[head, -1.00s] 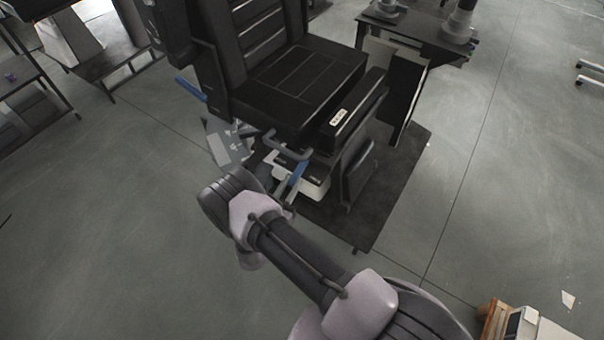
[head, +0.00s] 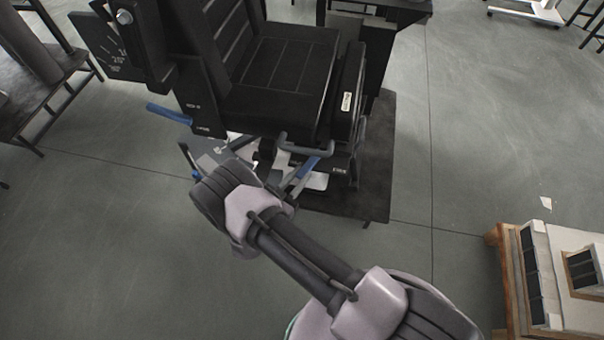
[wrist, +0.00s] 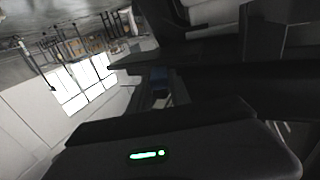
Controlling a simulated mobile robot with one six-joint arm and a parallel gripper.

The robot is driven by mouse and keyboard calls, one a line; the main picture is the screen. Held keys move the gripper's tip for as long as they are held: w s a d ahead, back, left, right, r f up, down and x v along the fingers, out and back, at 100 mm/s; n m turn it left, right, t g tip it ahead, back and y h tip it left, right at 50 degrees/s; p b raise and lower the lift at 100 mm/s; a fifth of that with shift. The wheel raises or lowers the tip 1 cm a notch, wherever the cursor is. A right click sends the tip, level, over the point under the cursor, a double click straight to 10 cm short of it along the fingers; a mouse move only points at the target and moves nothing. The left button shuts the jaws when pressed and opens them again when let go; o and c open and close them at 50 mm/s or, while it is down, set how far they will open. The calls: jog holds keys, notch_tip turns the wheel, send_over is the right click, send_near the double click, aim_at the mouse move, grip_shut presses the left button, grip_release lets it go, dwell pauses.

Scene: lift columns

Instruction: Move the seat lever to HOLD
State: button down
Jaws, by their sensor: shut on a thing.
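The black seat (head: 275,75) stands ahead of me, with several blue-tipped handles around its lower part. One blue handle (head: 168,114) sticks out at its left side, and another (head: 304,168) slants below its front edge. In the wrist view my gripper (wrist: 160,98) is dark and shut on a blue lever grip (wrist: 160,78). Its fingers are hard to make out in the shadow. In the head view my own wrist hides the jaws, so I cannot tell there which handle is held. The lever's position marks are not readable.
A dark mat (head: 370,165) lies under the seat. A black side table (head: 395,12) stands behind it. A wooden crate with boxes (head: 510,290) is at the lower right. A rack (head: 35,105) stands at left. The floor between is clear.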

dwell(0.4)
jog(key=c, duration=1.2)
grip_release()
jog(key=p+v, duration=0.3)
jog(key=v, duration=1.4)
jog(key=shift+a, duration=0.25)
